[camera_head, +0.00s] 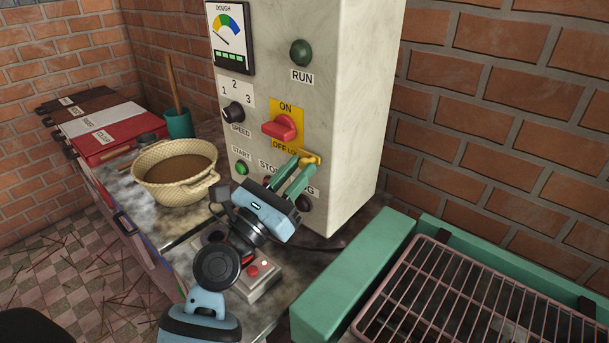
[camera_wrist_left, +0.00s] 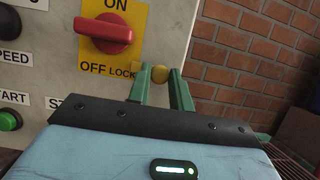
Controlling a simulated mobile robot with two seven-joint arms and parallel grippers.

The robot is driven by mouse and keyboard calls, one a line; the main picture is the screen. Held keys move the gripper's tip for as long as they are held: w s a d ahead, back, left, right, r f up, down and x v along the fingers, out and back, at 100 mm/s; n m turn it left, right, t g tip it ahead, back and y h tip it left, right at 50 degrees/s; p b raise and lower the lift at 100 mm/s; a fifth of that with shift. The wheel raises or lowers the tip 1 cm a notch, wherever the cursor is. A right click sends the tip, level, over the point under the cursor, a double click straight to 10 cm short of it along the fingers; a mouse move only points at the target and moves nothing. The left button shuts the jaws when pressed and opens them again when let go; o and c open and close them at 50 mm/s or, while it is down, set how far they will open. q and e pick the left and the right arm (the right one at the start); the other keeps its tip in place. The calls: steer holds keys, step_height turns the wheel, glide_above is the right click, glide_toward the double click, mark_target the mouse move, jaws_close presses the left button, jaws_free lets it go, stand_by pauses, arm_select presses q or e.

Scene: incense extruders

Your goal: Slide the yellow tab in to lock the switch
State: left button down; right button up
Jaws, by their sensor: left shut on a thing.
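The red switch (camera_head: 280,127) sits on a yellow plate marked ON above and OFF below, on the front of the pale control cabinet. Its handle lies roughly crosswise in the left wrist view (camera_wrist_left: 106,32). The yellow tab (camera_head: 313,158) is at the plate's lower right, by the LOCK label. My left gripper (camera_head: 306,164) reaches up to it from below, with its green fingers shut on the tab. In the left wrist view the tab's rounded yellow end (camera_wrist_left: 160,74) shows between the fingertips. The fingers hide part of the tab. My right gripper is out of view.
The cabinet (camera_head: 352,110) also carries a green RUN lamp (camera_head: 301,52), a black speed knob (camera_head: 233,111) and a green START button (camera_head: 242,168). A basket-like bowl (camera_head: 160,190) stands left. A wire rack (camera_head: 470,310) in a green frame lies right.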

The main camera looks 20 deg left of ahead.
arm_select(q)
steer(key=shift+a, duration=0.2)
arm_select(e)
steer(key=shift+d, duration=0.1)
arm_select(q)
steer(key=c, duration=1.3)
jaws_free()
steer(key=shift+w+a, duration=0.1)
steer(key=shift+a, duration=0.05)
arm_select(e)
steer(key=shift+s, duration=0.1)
arm_select(q)
steer(key=b+v, duration=0.1)
steer(key=v, duration=0.6)
steer(key=shift+s+f+b, duration=0.15)
steer(key=shift+s+b, duration=0.15)
steer(key=shift+s, duration=0.1)
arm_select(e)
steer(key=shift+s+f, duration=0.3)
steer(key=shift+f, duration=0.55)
